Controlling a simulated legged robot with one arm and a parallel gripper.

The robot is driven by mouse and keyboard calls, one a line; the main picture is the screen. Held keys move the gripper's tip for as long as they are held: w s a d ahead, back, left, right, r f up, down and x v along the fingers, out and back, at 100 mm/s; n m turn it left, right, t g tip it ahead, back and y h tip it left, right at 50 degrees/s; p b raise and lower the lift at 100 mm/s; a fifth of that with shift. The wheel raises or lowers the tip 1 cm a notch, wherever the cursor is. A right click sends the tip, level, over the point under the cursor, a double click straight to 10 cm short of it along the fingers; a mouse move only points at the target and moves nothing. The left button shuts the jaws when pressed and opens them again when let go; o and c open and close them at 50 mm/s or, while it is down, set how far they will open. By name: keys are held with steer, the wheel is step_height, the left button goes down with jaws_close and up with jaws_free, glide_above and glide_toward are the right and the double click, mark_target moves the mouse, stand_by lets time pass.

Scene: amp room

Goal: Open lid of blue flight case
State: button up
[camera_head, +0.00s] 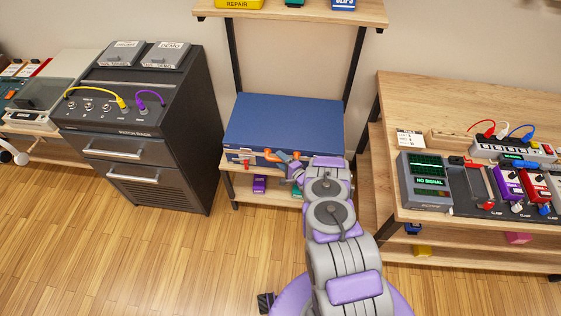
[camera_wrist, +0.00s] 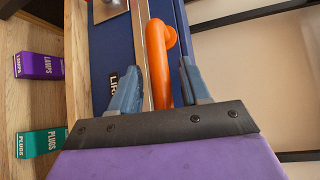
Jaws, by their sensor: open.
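The blue flight case (camera_head: 283,120) lies on a wooden shelf in the head view, and its blue lid is down. An orange handle (camera_head: 268,154) sticks out at the case's front. It also shows in the wrist view as a curved orange bar (camera_wrist: 158,60). My gripper (camera_head: 287,163) is at the case's front, by the handle. In the wrist view my gripper (camera_wrist: 158,78) is open, with one blue-grey finger on each side of the orange handle. I cannot tell whether either finger touches it. My arm hides the case's front right part.
A dark patch rack (camera_head: 145,130) stands to the left. A wooden bench (camera_head: 455,100) with pedals and a power strip stands to the right. An upper shelf (camera_head: 300,10) hangs above the case. A purple lamps box (camera_wrist: 39,65) and a green plugs box (camera_wrist: 40,143) sit below.

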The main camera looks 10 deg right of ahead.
steer(key=shift+w+a, duration=0.15)
steer(key=shift+w, duration=0.1)
steer(key=shift+c, duration=0.4)
jaws_close()
steer(key=shift+s, duration=0.1)
